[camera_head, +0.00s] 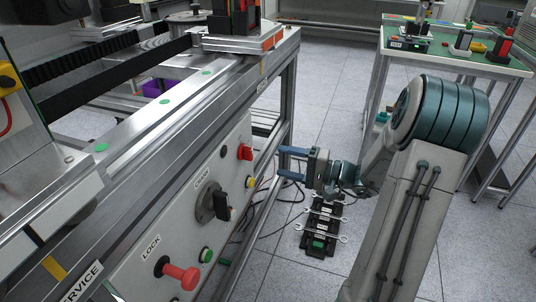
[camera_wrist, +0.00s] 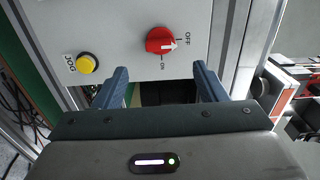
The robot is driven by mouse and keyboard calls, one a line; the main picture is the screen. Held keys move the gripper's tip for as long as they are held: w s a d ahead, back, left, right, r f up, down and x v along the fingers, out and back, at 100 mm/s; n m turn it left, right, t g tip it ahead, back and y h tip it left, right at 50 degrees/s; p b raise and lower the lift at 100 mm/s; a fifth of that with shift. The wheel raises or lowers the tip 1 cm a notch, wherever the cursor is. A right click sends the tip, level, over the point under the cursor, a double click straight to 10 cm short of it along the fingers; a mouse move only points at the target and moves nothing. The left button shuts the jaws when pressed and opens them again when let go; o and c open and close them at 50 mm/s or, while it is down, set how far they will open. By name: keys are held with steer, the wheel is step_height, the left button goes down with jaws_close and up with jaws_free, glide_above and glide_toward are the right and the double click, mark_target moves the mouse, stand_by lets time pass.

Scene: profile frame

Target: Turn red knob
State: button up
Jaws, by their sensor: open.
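The red knob (camera_head: 245,152) is on the sloping grey control panel (camera_head: 184,236), near its far right end in the head view. In the wrist view the red knob (camera_wrist: 160,41) sits above the gap between my fingers, with a white pointer mark and the labels "OFF" and "ON" beside it. The pointer is toward the right, near "OFF". My gripper (camera_head: 291,164) is open and empty, right of the panel and apart from the knob. In the wrist view its two blue fingers (camera_wrist: 164,83) stand wide apart, with nothing between them.
A yellow "JOG" button (camera_wrist: 86,64) is left of the knob; it also shows in the head view (camera_head: 250,182). A black crank (camera_head: 215,204), green button (camera_head: 206,255) and red lock handle (camera_head: 182,275) share the panel. A black tool tray (camera_head: 320,228) lies on the floor.

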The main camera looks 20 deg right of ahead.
steer(key=shift+v, duration=2.1)
steer(key=shift+p, duration=0.3)
steer(key=s+a+r+n+g+h+p, duration=0.55)
steer(key=s+a+r+g+p, duration=0.55)
steer(key=s+a+r+p, duration=0.35)
steer(key=s+d+r+t+h+p, duration=0.1)
steer(key=s+d+r+h+p, duration=0.1)
steer(key=r+h+p, duration=0.2)
steer(key=s+d+r+n+t+h+p, duration=0.1)
steer(key=r+h+p, duration=0.4)
steer(key=r+p, duration=0.5)
step_height(320, 180, up, 4)
steer(key=shift+s+d+f+t+p, duration=0.3)
steer(key=shift+s+t, duration=0.3)
steer(key=shift+s, duration=0.25)
steer(key=shift+c, duration=0.3)
